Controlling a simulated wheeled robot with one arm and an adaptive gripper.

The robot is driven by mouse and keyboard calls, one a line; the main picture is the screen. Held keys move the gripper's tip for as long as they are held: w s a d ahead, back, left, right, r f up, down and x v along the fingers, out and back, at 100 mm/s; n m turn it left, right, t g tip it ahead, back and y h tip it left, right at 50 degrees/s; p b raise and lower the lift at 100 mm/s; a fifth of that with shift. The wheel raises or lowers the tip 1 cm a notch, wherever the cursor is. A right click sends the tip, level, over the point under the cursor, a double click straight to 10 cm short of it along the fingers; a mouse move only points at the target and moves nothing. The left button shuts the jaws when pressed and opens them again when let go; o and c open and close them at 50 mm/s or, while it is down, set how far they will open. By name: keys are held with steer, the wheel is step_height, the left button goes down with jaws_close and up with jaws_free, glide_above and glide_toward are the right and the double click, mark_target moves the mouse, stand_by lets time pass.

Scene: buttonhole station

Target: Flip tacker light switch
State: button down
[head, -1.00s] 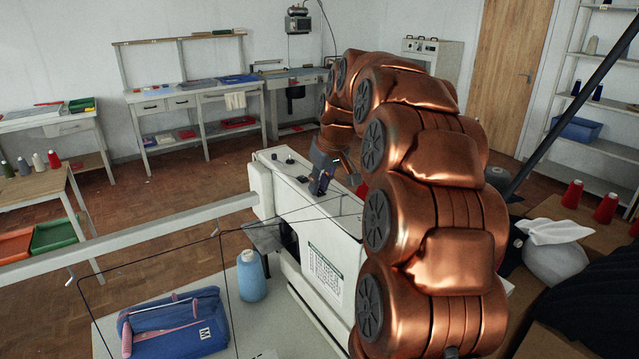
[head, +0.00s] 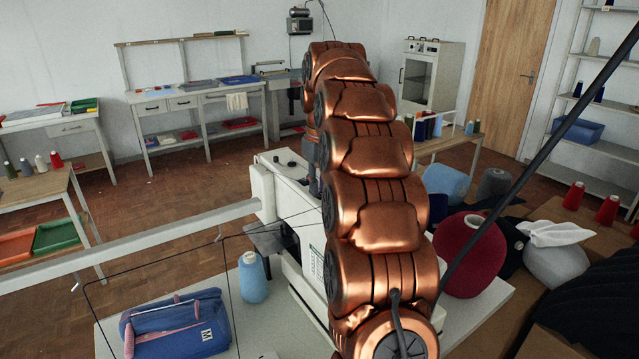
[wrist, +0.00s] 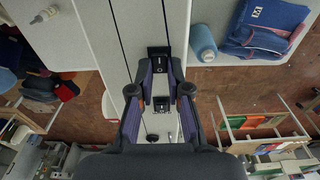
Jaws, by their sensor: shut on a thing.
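The white tacker (head: 292,200) stands on the bench in the head view, partly covered by my copper arm. Its white top also shows in the wrist view (wrist: 205,100). In the wrist view my gripper (wrist: 162,72) points at this top, its two fingertips close together on either side of a dark block (wrist: 157,53). The jaws are shut on this block. A smaller black part (wrist: 161,104) lies between the fingers, nearer the palm. I cannot tell which part is the light switch or how it is set. In the head view my arm hides the gripper.
A red rounded cone (head: 470,262) stands at right.

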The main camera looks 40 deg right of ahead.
steer(key=shift+w, duration=0.1)
stand_by(0.4)
steer(key=c, duration=1.1)
jaws_free()
steer(key=shift+s+f, duration=0.1)
steer(key=shift+s, duration=0.1)
steer(key=shift+s+t+b, duration=0.25)
steer(key=shift+t+b, duration=0.25)
steer(key=shift+t, duration=0.7)
steer(key=shift+t, duration=0.3)
steer(key=shift+s+t, duration=0.1)
steer(key=shift+t, duration=0.2)
steer(key=shift+r, duration=0.2)
